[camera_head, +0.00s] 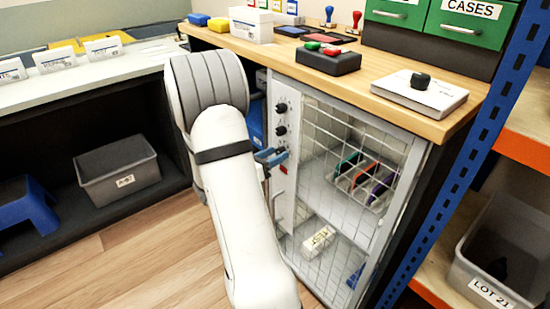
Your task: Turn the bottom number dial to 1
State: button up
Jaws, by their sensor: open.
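A light grey cabinet with a wire-mesh door stands under the wooden counter. Its narrow control panel (285,200) carries a black upper dial (281,107) and another black dial (281,131) below it. A dark part just under these, at my gripper's tips, may be a further dial, but it is mostly covered. The numbers and pointer positions are too small to read.
A blue rack post (450,160) stands further right. Open floor (140,260) lies at left.

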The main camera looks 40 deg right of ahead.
jog(key=shift+d, duration=0.2)
jog(key=shift+c, duration=0.3)
jog(key=c, duration=0.9)
jog(key=shift+c, duration=0.2)
